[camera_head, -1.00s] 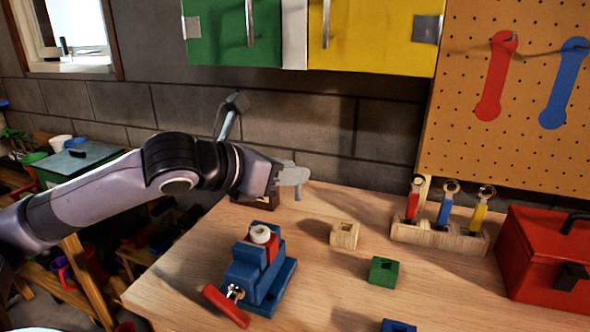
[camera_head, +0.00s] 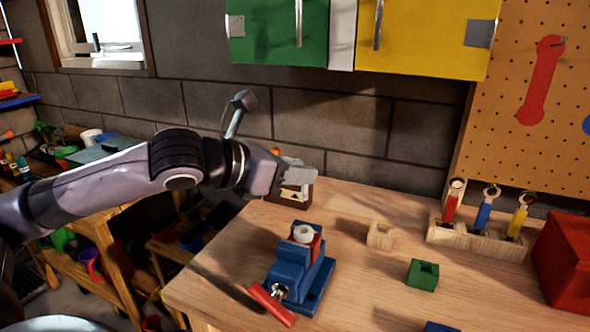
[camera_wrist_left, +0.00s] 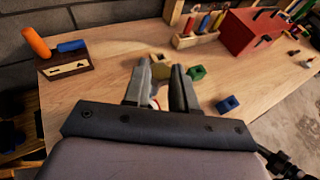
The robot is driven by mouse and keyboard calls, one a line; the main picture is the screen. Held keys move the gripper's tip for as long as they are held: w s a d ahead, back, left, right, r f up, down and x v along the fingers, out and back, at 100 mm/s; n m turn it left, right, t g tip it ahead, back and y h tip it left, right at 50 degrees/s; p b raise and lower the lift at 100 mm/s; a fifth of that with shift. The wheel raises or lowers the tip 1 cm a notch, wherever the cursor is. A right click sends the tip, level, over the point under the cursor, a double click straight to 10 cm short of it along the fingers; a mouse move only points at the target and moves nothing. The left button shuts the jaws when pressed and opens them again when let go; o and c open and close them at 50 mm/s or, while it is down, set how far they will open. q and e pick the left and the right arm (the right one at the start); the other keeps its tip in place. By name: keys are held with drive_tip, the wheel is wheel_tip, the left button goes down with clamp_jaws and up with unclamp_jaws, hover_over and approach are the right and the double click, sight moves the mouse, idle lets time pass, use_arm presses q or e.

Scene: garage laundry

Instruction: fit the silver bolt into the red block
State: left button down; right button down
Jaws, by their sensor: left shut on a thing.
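The red block (camera_head: 317,246) is clamped in a blue vise (camera_head: 318,285) on the bench, with a pale ring-shaped piece (camera_head: 303,233) on its top. My left gripper (camera_head: 300,180) is above and behind the vise in the head view, apart from the block. It is shut on a small grey piece, which I take to be the silver bolt; the fingers mostly hide it. In the left wrist view the two fingers (camera_wrist_left: 160,85) point away over the bench, and a bit of red and white shows low between them. My right gripper is not in view.
A wooden block (camera_head: 381,236), a green block (camera_head: 422,274) and a blue block (camera_head: 440,327) lie to the right. A tool rack (camera_head: 480,240) and a red toolbox (camera_head: 572,262) stand beyond. A holder with orange and blue handles (camera_wrist_left: 68,68) is at the bench's left.

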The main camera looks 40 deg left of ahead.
use_arm(q)
drive_tip(key=shift+f+b, duration=2.05)
drive_tip(key=shift+f, duration=0.9)
drive_tip(key=shift+f+b, duration=0.6)
drive_tip(key=shift+f, duration=0.8)
drive_tip(key=shift+f, duration=0.3)
drive_tip(key=shift+f+b, duration=0.55)
drive_tip(key=shift+f, duration=0.2)
drive_tip(key=c, duration=0.8)
unclamp_jaws()
